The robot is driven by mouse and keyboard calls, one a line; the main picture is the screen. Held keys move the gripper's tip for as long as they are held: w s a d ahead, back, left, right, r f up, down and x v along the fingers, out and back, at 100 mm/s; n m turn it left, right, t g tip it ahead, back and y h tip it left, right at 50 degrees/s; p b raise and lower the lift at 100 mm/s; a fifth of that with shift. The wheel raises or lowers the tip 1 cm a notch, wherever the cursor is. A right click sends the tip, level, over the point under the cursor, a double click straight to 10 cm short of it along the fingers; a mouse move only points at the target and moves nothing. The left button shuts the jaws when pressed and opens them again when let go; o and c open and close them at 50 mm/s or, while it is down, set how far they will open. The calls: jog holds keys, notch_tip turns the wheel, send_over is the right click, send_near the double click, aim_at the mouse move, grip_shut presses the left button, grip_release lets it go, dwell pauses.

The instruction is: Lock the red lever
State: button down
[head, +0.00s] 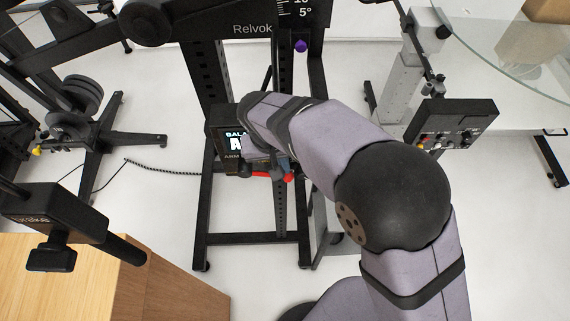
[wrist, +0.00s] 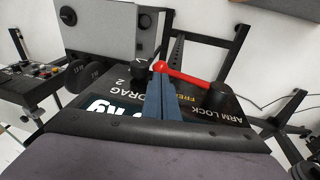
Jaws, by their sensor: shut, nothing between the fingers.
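The red lever (wrist: 185,76) shows in the wrist view as a red rod with a round red knob at its left end. Its other end meets a black cylindrical pivot (wrist: 215,97) on a black panel marked "ARM LOCK" and "FREE" (wrist: 228,109). In the head view the red lever (head: 288,177) shows only in part below my gripper, with the rest hidden by my arm. My gripper (wrist: 162,80) is shut and empty, its blue-grey fingertips close to the knob end of the lever. I cannot tell whether they touch it.
The panel hangs on a black upright frame (head: 205,210). A grey stand with a control box (head: 455,122) is to the right, near a glass tabletop (head: 520,50). A wooden box (head: 190,285) is at lower left. Weight plates (head: 82,95) stand at left.

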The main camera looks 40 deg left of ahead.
jog(key=shift+p+x, duration=0.45)
jog(key=shift+x, duration=0.95)
jog(key=shift+f+b, duration=0.3)
